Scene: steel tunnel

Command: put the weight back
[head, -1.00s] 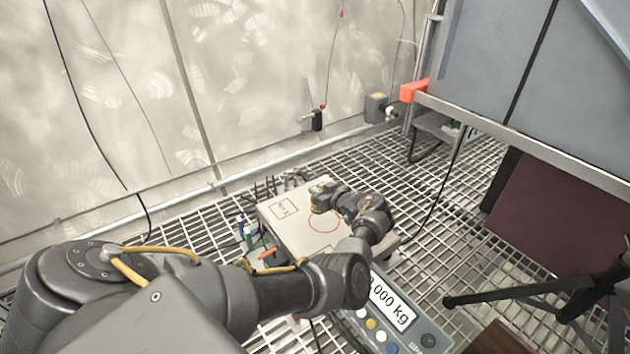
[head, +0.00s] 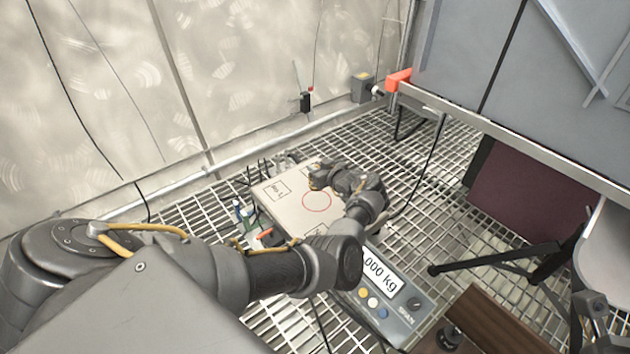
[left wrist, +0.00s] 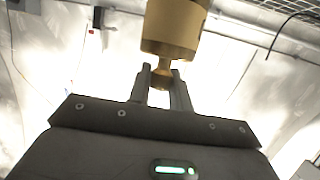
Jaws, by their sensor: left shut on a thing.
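The brass weight (left wrist: 172,25) shows in the left wrist view, cut off by the top edge. My left gripper (left wrist: 163,82) is shut on its narrow knob, and the wider body lies beyond the fingertips. In the head view my left gripper (head: 320,178) is over the far part of the pale scale plate (head: 290,212), just beyond the red circle (head: 316,202). The weight is mostly hidden there, and I cannot tell whether it touches the plate. The scale's display (head: 381,272) shows ".000 kg", its left end hidden by my arm.
A brown wooden case (head: 490,322) with a dark knob-like piece (head: 450,338) stands at the bottom right. Small bottles (head: 243,213) and cables are left of the scale. The steel grating (head: 430,215) is open right of the scale.

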